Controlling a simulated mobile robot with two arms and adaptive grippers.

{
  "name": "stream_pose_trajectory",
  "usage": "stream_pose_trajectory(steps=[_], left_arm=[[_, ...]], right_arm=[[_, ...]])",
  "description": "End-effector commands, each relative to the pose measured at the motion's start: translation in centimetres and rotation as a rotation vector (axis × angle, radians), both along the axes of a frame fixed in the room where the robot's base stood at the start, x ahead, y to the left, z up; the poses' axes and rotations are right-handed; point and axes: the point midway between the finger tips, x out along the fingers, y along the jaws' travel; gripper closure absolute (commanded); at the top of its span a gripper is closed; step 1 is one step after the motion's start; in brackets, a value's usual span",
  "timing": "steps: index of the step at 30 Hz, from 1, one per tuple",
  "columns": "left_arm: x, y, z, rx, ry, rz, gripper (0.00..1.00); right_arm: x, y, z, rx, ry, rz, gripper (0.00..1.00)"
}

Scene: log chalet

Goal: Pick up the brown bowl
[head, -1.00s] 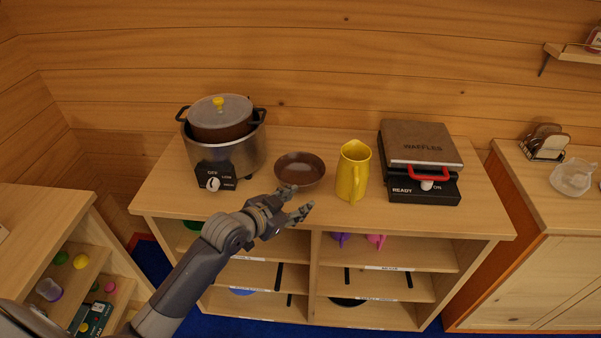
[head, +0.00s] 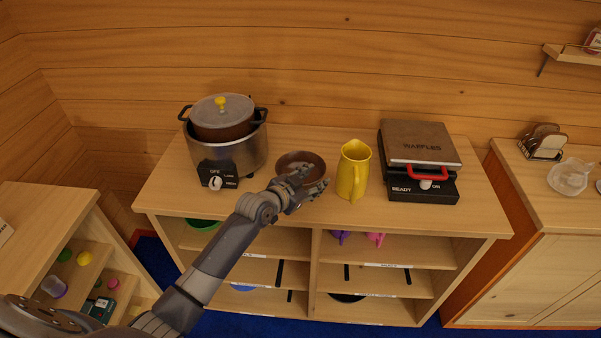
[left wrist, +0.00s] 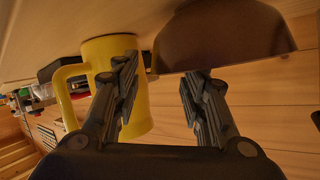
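The brown bowl (head: 301,158) sits upright on the wooden counter (head: 240,202), between the slow cooker and the yellow pitcher. My left gripper (head: 318,180) is open at the bowl's near right side and hides part of it. In the left wrist view the bowl (left wrist: 222,36) fills the upper right, just beyond the open fingers (left wrist: 160,85). The fingers look apart with nothing between them; I cannot tell whether one touches the rim. My right gripper is not in view.
The yellow pitcher (head: 353,172) stands close to the right of the bowl and shows in the left wrist view (left wrist: 108,50). The slow cooker (head: 228,153) with its lidded pot is at left. A waffle maker (head: 420,150) is at right. Open shelves lie below the counter.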

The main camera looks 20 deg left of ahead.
Motion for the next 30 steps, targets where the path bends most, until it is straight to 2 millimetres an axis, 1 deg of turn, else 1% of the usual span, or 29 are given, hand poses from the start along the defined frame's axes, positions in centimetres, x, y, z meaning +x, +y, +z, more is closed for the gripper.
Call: stream_pose_trajectory(steps=[1, 3, 7, 17, 18, 20, 21, 22, 30], left_arm=[[0.6, -0.3, 0.0, -0.002, 0.002, 0.000, 0.60], [1.3, -0.4, -0.4, -0.002, 0.000, 0.001, 0.60], [2.2, -0.6, -0.8, -0.001, 0.000, 0.000, 0.60], [2.4, -0.7, -1.0, 0.000, 0.000, 0.000, 0.60], [2.4, -0.7, -1.0, 0.000, 0.000, 0.000, 0.70], [2.4, -0.7, -1.0, 0.000, 0.000, 0.000, 0.83], [2.4, -0.7, -1.0, 0.000, 0.000, 0.000, 0.92], [2.4, -0.7, -1.0, 0.000, 0.000, 0.000, 0.99], [2.5, -0.7, -0.9, 0.001, -0.004, 0.000, 1.00]], right_arm=[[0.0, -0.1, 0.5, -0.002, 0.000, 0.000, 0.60], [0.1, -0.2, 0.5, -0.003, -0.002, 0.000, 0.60], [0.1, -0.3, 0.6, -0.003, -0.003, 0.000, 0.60], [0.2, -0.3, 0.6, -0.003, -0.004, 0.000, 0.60], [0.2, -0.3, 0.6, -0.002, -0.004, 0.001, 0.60], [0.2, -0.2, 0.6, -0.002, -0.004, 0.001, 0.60], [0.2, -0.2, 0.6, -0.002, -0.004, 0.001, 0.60], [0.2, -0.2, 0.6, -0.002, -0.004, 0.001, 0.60], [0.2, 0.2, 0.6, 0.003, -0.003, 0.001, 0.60]])
